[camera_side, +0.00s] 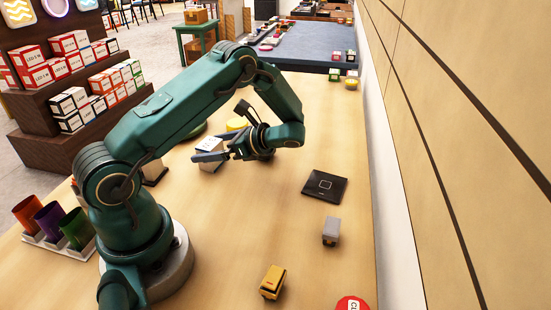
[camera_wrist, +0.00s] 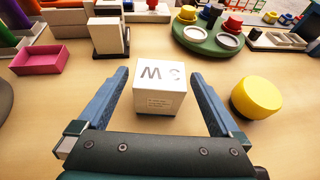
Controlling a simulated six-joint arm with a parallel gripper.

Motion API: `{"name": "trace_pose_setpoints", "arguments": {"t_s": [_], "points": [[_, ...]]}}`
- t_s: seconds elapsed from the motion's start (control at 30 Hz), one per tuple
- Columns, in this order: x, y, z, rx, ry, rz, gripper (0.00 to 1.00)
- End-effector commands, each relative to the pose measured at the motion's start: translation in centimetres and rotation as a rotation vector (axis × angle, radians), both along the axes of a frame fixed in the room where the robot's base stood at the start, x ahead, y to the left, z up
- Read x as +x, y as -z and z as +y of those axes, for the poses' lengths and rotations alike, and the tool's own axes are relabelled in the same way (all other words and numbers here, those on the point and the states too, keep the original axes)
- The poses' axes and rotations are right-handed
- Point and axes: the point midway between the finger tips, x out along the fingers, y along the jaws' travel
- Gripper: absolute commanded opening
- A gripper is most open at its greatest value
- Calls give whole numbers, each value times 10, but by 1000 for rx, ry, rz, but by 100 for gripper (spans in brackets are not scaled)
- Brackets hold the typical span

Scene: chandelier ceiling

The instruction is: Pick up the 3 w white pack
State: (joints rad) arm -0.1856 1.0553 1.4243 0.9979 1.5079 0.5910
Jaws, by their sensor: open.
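The white pack (camera_wrist: 158,101) is a small box with "3 W" on its top, upside down in the wrist view, and small print on the side facing me. It rests on the wooden table between the two fingers of my gripper (camera_wrist: 165,88). The fingers are open, with a gap visible on each side of the pack. In the side view the pack (camera_side: 210,157) is partly hidden by my gripper (camera_side: 218,154), which is low over the table.
A yellow round object (camera_wrist: 257,97) stands close right of the pack. A pink tray (camera_wrist: 39,60), a white-fronted block (camera_wrist: 109,38) and a green round tray (camera_wrist: 208,43) lie beyond. A black square pad (camera_side: 325,186), a grey block (camera_side: 331,231) and a yellow block (camera_side: 272,281) are on the table's right.

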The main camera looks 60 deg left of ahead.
Motion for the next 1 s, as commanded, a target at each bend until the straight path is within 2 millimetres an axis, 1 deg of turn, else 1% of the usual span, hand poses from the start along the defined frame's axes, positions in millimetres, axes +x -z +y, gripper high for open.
{"name": "trace_pose_setpoints", "arguments": {"t_s": [0.1, 0.3, 0.6, 0.63, 0.67, 0.7, 0.77, 0.8, 0.83, 0.87, 1.0], "points": [[-10, 6, 12, -3, -3, 5, 100], [-21, 14, 27, -3, -3, 3, 100], [-22, 15, 29, -2, 0, 1, 100], [-22, 15, 29, -2, 0, 1, 96], [-22, 15, 29, -2, 0, 1, 85], [-22, 15, 29, -2, 0, 1, 69], [-22, 15, 29, -2, 0, 1, 46], [-22, 15, 29, -2, 0, 1, 31], [-22, 15, 29, -2, 0, 1, 20], [-22, 15, 29, -2, 0, 1, 13], [-22, 15, 29, -2, 0, 1, 13]]}}
